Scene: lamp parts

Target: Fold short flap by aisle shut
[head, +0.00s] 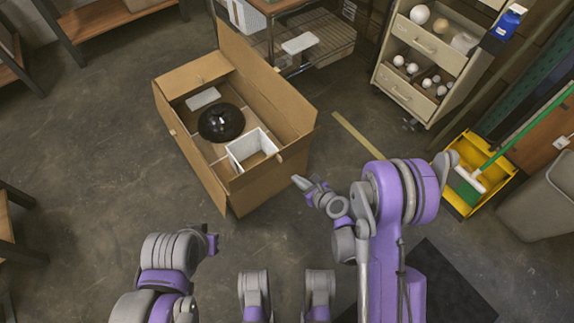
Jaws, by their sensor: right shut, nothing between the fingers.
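An open cardboard box (262,196) stands on the floor, left of centre. A short flap (268,172) at its near end stands up, not folded over the opening. The other short flap (194,76) is at the far left end, also off the opening. One long flap (262,80) stands raised along the right side; the other (192,155) hangs outward on the left. I cannot tell which short flap faces the aisle. My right gripper (298,182) is shut and empty, just right of the box's near corner. My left gripper (213,243) is below the box; its fingers are unclear.
Inside the box are a black round lamp part (221,122), a white piece (203,98) and a white open carton (252,149). A drawer cabinet (428,59) with bulbs, a yellow tray (483,170) and a grey bin (548,199) stand right. Floor left of the box is clear.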

